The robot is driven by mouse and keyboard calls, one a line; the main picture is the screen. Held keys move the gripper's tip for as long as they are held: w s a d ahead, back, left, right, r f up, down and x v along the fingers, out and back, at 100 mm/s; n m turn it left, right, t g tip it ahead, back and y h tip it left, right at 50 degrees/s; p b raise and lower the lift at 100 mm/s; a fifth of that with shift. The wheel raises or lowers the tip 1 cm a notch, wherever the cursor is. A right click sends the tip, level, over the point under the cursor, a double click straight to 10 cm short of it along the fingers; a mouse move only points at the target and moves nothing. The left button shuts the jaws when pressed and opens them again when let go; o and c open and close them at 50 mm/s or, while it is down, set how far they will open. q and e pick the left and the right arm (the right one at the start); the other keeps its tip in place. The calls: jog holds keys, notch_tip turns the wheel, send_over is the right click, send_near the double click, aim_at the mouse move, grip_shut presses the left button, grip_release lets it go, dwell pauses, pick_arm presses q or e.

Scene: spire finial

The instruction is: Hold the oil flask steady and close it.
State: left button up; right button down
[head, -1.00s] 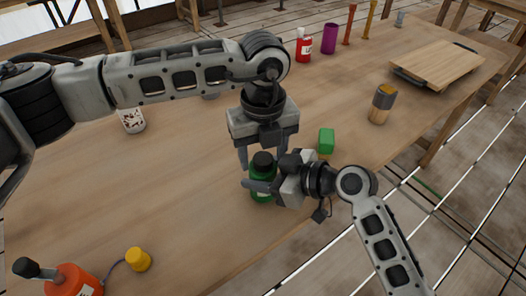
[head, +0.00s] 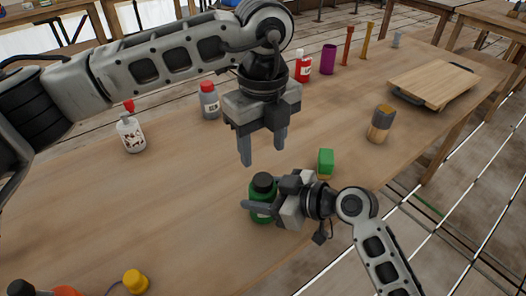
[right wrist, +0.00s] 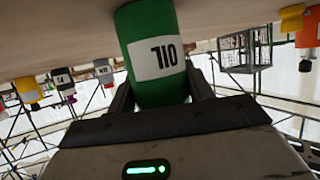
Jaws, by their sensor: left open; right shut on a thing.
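The oil flask (head: 258,192) is a green bottle with a black cap (head: 263,182) on top, standing upright on the table. In the right wrist view the flask (right wrist: 140,25) shows its white label with the word OIL, upside down. My right gripper (head: 266,207) is shut on the flask's body from the right, with a finger on each side. My left gripper (head: 263,158) is open and empty, pointing down above and behind the flask, apart from the cap. Whether the cap is fully seated I cannot tell.
A green block (head: 326,162) stands right of the flask. A grey bottle (head: 209,100), a white bottle (head: 131,132), a red bottle (head: 303,67) and a purple cup (head: 329,59) stand farther back. The table's left middle is clear.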

aim_at(263, 179)
dwell(0.3)
pick_arm(q)
jog(key=shift+f, duration=4)
jog(key=c, duration=1)
jog(key=m, duration=0.3)
jog(key=o, duration=1.1)
